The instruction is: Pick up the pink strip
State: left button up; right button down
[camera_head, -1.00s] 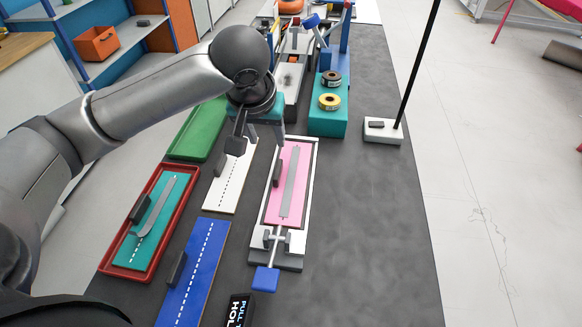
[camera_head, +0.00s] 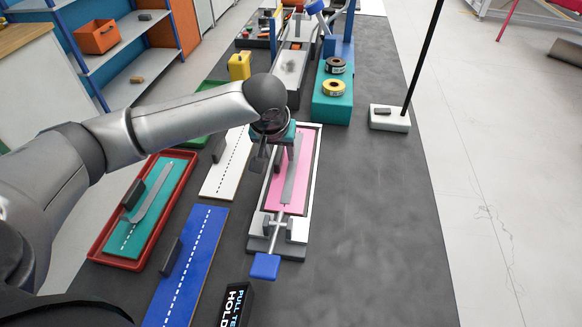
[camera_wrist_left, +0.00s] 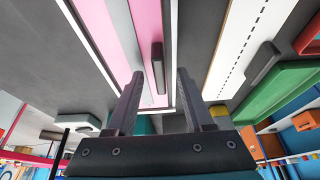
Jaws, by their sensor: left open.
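The pink strip (camera_head: 304,155) lies flat in a white-edged tray on the dark bench, with a long grey band along it. In the left wrist view the pink strip (camera_wrist_left: 147,25) carries a dark upright block (camera_wrist_left: 157,66). My left gripper (camera_head: 274,158) is above the strip's left side, pointing down, and hides part of it. In the wrist view my left gripper (camera_wrist_left: 159,76) has its fingers apart, with the dark block between them in the picture. I cannot tell whether they touch it. My right gripper is out of view.
A blue handle (camera_head: 265,266) sits at the tray's near end. A white board (camera_head: 225,170), a blue board (camera_head: 190,265) and a red tray (camera_head: 180,187) lie to the left. A teal block (camera_head: 331,107) with tape rolls stands behind.

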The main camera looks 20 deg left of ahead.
pick_arm(q)
jog(key=shift+f, duration=0.1)
grip_shut()
dwell(0.6)
